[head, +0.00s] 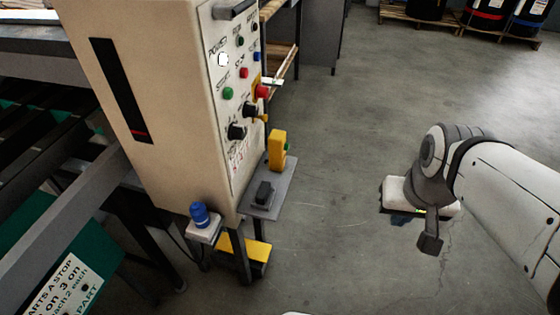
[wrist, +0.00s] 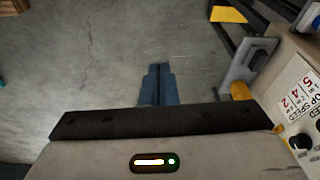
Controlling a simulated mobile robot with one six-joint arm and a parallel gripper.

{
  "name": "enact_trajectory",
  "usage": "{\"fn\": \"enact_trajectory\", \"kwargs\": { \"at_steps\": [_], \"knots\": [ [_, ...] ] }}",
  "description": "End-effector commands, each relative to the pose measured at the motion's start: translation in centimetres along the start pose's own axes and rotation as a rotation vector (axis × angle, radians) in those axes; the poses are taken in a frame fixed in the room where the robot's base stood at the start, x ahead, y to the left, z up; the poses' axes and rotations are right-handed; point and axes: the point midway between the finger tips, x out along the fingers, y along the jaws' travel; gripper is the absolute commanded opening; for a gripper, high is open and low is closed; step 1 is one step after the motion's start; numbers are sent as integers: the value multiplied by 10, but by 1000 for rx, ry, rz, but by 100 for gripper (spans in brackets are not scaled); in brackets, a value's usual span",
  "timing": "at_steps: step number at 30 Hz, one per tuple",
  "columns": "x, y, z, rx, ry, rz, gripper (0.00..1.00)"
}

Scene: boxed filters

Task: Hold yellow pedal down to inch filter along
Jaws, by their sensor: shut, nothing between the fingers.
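The yellow pedal (head: 257,250) sits low by the floor under the control cabinet, partly behind a cabinet leg. In the wrist view the yellow pedal (wrist: 228,14) shows at the top, right of centre. My gripper (head: 400,221) is right of the pedal in the head view, over open floor and apart from it. In the wrist view the blue fingers of my gripper (wrist: 158,72) are together with nothing between them. The filter cannot be made out.
The beige control cabinet (head: 160,120) has buttons and knobs on its front. A small grey shelf (head: 262,203) with a yellow handheld control (head: 278,150) juts out above the pedal. A blue-topped knob (head: 199,214) stands beside the cabinet leg. The floor between gripper and pedal is clear.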

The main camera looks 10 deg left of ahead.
Motion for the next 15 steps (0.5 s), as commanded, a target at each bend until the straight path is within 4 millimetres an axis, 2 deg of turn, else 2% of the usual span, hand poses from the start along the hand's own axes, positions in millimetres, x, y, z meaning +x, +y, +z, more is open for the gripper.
{"fn": "enact_trajectory", "kwargs": {
  "at_steps": [5,8,11,14,15],
  "knots": [
    [1,0,-1,-1,0,1,0],
    [11,2,-9,-13,10,16,0],
    [34,-3,-31,-44,36,56,0],
    [70,0,-68,-110,84,108,0],
    [87,0,-86,-145,108,129,0]
  ]
}}
